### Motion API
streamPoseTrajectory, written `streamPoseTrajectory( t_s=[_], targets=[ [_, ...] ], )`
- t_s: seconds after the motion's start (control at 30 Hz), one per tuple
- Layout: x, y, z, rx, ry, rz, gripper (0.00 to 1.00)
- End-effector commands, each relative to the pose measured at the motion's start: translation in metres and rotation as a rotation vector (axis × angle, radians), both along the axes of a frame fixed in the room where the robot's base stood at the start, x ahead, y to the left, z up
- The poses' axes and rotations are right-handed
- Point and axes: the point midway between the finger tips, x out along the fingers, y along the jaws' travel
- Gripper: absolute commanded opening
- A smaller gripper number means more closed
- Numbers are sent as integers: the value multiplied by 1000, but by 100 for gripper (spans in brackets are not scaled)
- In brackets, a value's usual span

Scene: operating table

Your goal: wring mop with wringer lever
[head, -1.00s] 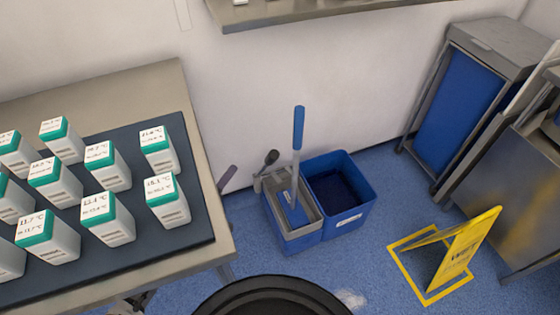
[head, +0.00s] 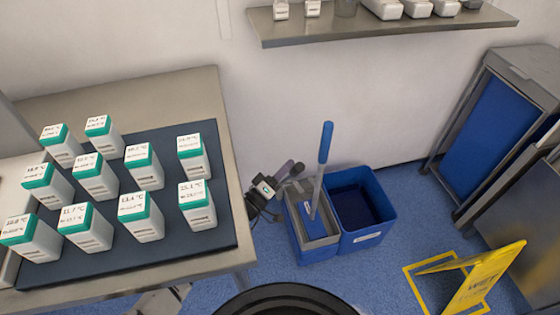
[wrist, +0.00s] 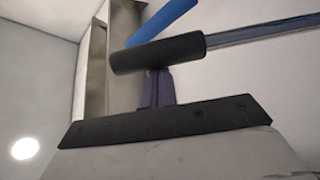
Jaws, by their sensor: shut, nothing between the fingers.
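The wringer lever's black grip (head: 297,170) stands at the left of the mop bucket; it is a dark cylinder on a metal rod in the wrist view (wrist: 158,53). My gripper (head: 284,171) is beside the grip on its left, with its purple-grey fingers shut and empty. In the wrist view the fingers (wrist: 157,88) end at the grip, which hides their tips; I cannot tell whether they touch. The blue two-part bucket (head: 372,222) stands on the floor. The mop (head: 325,143) stands tilted in the grey wringer (head: 312,226), its blue handle up.
A steel table (head: 150,88) with several white and teal boxes on a dark mat is at the left. A wall shelf (head: 400,30) hangs above. A yellow floor sign (head: 480,278) and steel cabinets (head: 510,85) are at the right. Blue floor is open before the bucket.

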Motion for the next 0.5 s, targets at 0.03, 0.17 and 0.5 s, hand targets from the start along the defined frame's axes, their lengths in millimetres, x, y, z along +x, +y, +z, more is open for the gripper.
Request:
streamPoseTrajectory(
  t_s=[0.03,0.17,0.5],
  targets=[
    [-1,-1,0,0,-1,0,0],
    [-2,-2,-1,0,-1,-1,0],
    [-15,-5,-16,9,-34,0,0]
  ],
)
